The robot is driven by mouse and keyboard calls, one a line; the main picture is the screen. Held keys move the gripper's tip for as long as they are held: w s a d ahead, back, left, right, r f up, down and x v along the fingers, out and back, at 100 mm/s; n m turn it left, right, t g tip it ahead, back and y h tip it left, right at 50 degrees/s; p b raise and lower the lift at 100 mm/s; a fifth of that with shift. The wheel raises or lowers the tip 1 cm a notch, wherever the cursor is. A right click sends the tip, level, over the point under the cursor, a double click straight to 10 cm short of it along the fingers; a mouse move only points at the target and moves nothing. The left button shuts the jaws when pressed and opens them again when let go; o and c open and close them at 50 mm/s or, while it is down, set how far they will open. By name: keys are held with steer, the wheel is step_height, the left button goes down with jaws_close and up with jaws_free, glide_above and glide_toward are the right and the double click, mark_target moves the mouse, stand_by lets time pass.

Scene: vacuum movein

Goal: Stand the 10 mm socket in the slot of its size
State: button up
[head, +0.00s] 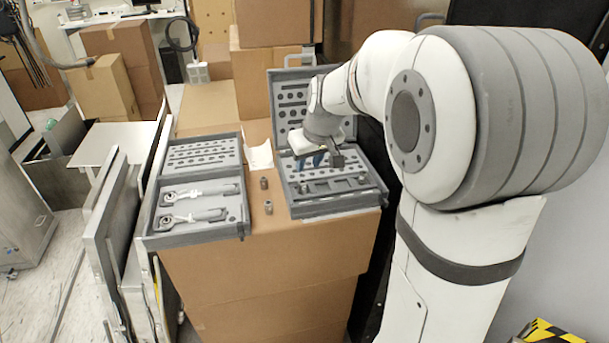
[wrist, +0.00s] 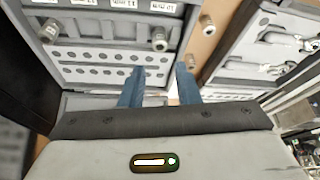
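My gripper (head: 310,163) hangs over the open right-hand socket case (head: 335,207). In the wrist view its two blue fingers (wrist: 160,70) are spread with nothing between them. Two small metal sockets stand on the cardboard beside the case, a farther one (head: 264,182) and a nearer one (head: 268,207). In the case's front part stand a socket at the left (head: 303,188) and another at the right, which shows in the wrist view (wrist: 48,30). White size labels (wrist: 163,6) line the case's front edge, too small to read surely. I cannot tell which socket is 10 mm.
A second open case (head: 200,238) with two ratchets (head: 195,216) lies to the left. A white paper (head: 260,156) lies behind the loose sockets. The cardboard strip between the cases is otherwise clear. The right case's raised lid (head: 293,95) stands behind my gripper.

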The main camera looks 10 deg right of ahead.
steer(key=s+m+g+h, duration=0.1)
steer(key=s+m, duration=0.1)
steer(key=s, duration=2.3)
steer(key=shift+s+a+f+m, duration=0.2)
steer(key=shift+a+f+m, duration=0.1)
steer(key=shift+a, duration=0.15)
